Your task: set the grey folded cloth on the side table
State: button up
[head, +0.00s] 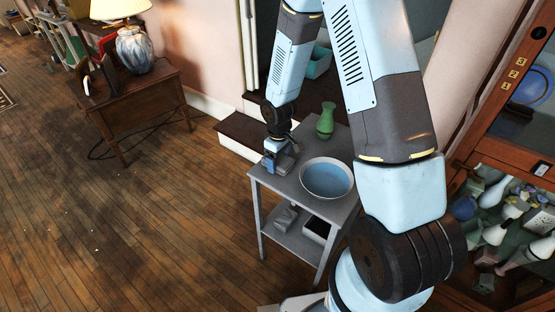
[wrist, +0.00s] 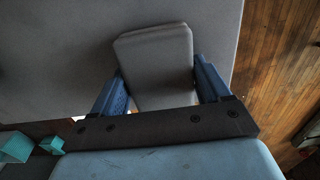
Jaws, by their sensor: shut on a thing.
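The grey folded cloth (wrist: 155,62) lies between the two blue fingers of my gripper (wrist: 160,88) in the wrist view. My gripper is shut on it by its sides. Little of the cloth can be made out there. The grey tabletop (wrist: 60,62) lies behind the cloth in the wrist view. I cannot tell whether the cloth touches the top.
A green vase (head: 326,121) and a blue-inside bowl (head: 327,178) stand on the same tabletop, right of my gripper. Its lower shelf holds a grey item (head: 285,217) and a dark box (head: 317,230). A wooden table (head: 150,103) with a lamp stands far left.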

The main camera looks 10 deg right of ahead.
jog(key=shift+f, duration=0.1)
jog(key=o, duration=1.4)
notch_tip(320, 180, up, 12)
notch_tip(320, 180, up, 10)
jog(key=m+t, duration=0.1)
jog(key=m, duration=0.1)
send_over(279, 159)
jog(key=s+d, duration=0.2)
jog(key=d, duration=0.2)
jog(key=s+d+r+m+t, duration=0.1)
jog(key=s+d+r+m, duration=0.1)
jog(key=s+r, duration=0.4)
jog(key=s+d+r+m+t, duration=0.2)
jog(key=s+d+r, duration=0.1)
jog(key=s+r, duration=0.4)
jog(key=s+d+r+m+t, duration=0.1)
jog(key=s+d+r+m, duration=0.2)
jog(key=s+r, duration=0.4)
jog(key=shift+s+d+r+t, duration=0.15)
jog(key=shift+s+d+t, duration=0.15)
jog(key=shift+s, duration=0.05)
